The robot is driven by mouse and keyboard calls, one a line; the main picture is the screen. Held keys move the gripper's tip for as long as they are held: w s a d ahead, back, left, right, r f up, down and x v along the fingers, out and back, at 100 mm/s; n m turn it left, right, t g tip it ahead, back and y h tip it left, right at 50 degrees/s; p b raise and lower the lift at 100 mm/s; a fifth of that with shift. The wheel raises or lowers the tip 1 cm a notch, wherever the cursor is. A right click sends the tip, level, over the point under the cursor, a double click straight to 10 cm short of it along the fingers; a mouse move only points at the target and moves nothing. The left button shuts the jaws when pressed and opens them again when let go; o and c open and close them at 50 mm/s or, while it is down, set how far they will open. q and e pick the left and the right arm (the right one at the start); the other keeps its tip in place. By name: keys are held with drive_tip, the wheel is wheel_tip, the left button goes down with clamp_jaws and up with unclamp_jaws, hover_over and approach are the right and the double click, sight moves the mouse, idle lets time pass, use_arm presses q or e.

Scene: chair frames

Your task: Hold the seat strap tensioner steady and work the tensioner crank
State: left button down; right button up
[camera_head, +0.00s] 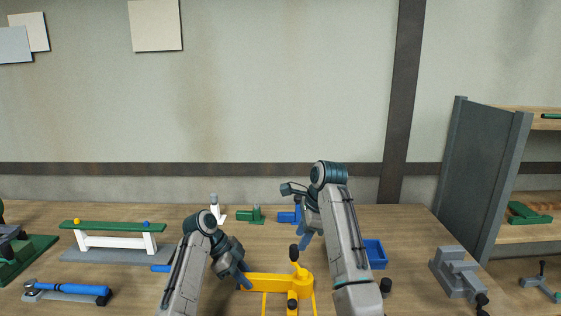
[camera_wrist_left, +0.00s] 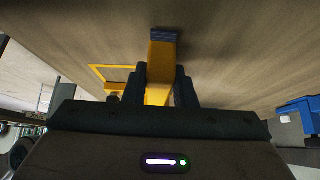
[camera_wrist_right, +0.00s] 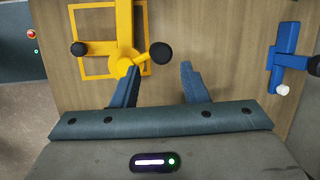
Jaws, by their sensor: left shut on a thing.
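The yellow seat strap tensioner (camera_head: 268,283) lies on the workbench at front centre. Its crank hub (camera_head: 297,274) is at the right end of the bar and also shows in the right wrist view (camera_wrist_right: 122,66). A black crank knob (camera_wrist_right: 161,53) sticks out beside the hub. My left gripper (camera_head: 243,281) is shut on the tensioner's bar, which runs between its fingers in the left wrist view (camera_wrist_left: 158,85). My right gripper (camera_head: 304,240) is open and empty, with the black knob just beyond the gap between its fingertips in the right wrist view.
A blue clamp-like tool (camera_head: 289,216) and a green block (camera_head: 250,215) stand behind. A white stand with a green top (camera_head: 112,228) and a blue-handled tool (camera_head: 68,290) are to the left.

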sight(296, 249)
drive_tip(key=shift+w+a+f+m, duration=0.1)
drive_tip(key=shift+a+f+m, duration=0.1)
drive_tip(key=shift+f+m, duration=0.65)
drive_tip(key=shift+w+a+f+m, duration=0.1)
drive_tip(key=shift+a+f+m, duration=0.15)
drive_tip(key=shift+f+m, duration=0.6)
drive_tip(key=shift+w+a+f+m, duration=0.1)
drive_tip(key=shift+a+f+m, duration=0.1)
drive_tip(key=shift+f+m, duration=0.65)
drive_tip(key=c, duration=0.7)
drive_tip(key=shift+s+a, duration=0.15)
drive_tip(key=shift+a, duration=0.05)
drive_tip(key=s+a, duration=0.2)
drive_tip(key=s, duration=0.1)
drive_tip(key=shift+a+y, duration=0.3)
drive_tip(key=s, duration=0.4)
drive_tip(key=shift+s+d, duration=0.15)
drive_tip(key=shift+d, duration=0.05)
drive_tip(key=o, duration=0.9)
